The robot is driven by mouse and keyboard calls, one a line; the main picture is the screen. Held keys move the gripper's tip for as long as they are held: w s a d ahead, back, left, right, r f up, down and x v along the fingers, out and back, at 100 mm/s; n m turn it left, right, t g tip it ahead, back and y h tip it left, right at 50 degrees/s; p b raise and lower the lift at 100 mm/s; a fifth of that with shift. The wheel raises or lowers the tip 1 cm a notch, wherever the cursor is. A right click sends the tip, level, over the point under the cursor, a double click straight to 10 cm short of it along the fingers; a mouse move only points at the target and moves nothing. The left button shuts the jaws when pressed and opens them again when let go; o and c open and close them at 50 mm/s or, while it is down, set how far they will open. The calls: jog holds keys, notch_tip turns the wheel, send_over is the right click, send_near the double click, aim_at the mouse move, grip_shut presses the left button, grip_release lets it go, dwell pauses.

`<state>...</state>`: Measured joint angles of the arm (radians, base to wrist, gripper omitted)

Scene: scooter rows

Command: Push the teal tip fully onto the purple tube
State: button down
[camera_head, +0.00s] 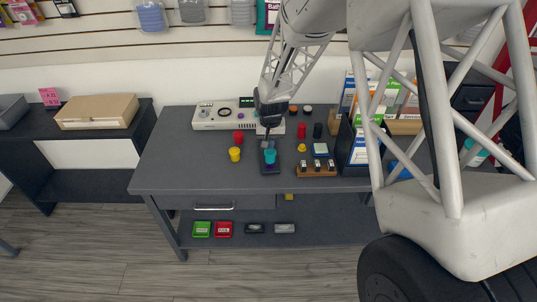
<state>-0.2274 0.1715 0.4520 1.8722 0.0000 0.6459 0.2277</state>
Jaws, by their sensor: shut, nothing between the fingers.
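The teal tip (270,154) is a small cylinder above a dark base plate (271,170) on the grey table. The purple tube (270,163) shows only as a small dark purple patch below the tip; how far the tip sits on it is too small to tell. My gripper (267,136) comes down from above and points at the table just behind the tip. It is shut and empty. A small gap seems to separate its fingertips from the tip, but touching cannot be ruled out.
A yellow cup (235,154) and a red one (238,137) stand left of the base. A wooden block (316,170) with small parts, a yellow piece (302,147) and a black cylinder (317,130) stand right. A white device (222,115) lies behind. The table's left front is clear.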

aim_at(270, 152)
jog(key=shift+f, duration=1.8)
dwell(1.3)
jog(key=shift+r, duration=0.15)
dwell(0.5)
jog(key=shift+r, duration=1.55)
jog(key=shift+r, duration=0.15)
jog(key=shift+r, duration=2.45)
